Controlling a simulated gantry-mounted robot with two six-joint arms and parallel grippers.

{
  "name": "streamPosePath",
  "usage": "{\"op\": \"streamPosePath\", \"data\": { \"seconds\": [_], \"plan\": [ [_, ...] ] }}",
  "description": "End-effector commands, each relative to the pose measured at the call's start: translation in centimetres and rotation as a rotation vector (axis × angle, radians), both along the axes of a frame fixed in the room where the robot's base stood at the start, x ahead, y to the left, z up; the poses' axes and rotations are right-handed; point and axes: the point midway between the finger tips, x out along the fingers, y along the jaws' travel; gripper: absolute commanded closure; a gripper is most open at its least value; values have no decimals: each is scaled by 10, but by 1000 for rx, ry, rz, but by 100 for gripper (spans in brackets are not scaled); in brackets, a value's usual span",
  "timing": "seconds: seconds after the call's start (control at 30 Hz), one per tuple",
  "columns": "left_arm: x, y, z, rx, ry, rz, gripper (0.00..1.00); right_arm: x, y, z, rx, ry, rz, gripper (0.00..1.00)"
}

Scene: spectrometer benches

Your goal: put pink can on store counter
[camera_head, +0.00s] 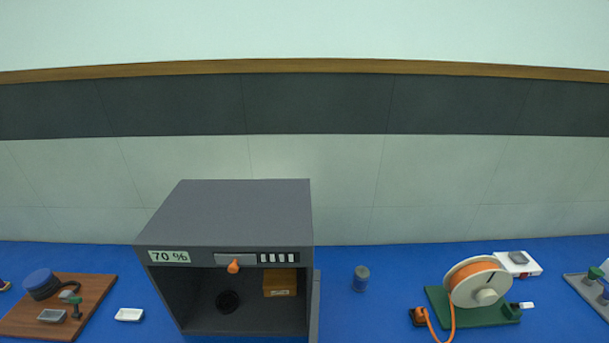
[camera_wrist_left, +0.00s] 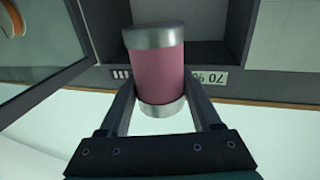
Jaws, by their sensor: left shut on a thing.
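The pink can (camera_wrist_left: 157,68) has silver ends and fills the middle of the left wrist view. My left gripper (camera_wrist_left: 160,88) is shut on its sides, and the can shows in front of the open grey cabinet, which looks upside down there. My left gripper is not in the head view, and my right gripper is in neither view. The blue bench top (camera_head: 400,300) shows in the head view; I cannot tell whether it is the store counter.
The grey cabinet (camera_head: 240,215), labelled 70 %, stands open with a small brown box (camera_head: 280,283) inside. Its door (camera_wrist_left: 45,45) swings out. A small grey can (camera_head: 361,279) stands right of it. Further right is an orange cable reel (camera_head: 478,284). A wooden board (camera_head: 95,300) lies left.

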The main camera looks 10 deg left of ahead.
Motion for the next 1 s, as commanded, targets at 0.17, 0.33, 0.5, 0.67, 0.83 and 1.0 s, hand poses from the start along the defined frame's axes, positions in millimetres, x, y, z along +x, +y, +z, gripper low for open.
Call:
{"op": "streamPosePath", "data": {
  "seconds": [0.17, 0.33, 0.5, 0.67, 0.83, 1.0],
  "plan": [
    [-8, -8, 56, -2, 2, -15, 99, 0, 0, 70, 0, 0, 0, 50],
    [-20, -21, 107, -3, 3, -48, 99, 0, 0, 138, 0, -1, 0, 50],
    [-33, -37, 154, -3, 2, -94, 99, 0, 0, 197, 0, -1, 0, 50],
    [-44, -50, 179, -1, 1, -135, 99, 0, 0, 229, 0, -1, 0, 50],
    [-52, -62, 186, 2, -3, -185, 99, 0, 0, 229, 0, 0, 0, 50],
    [-52, -64, 187, 1, -1, -193, 99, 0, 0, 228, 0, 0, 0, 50]
  ]
}}
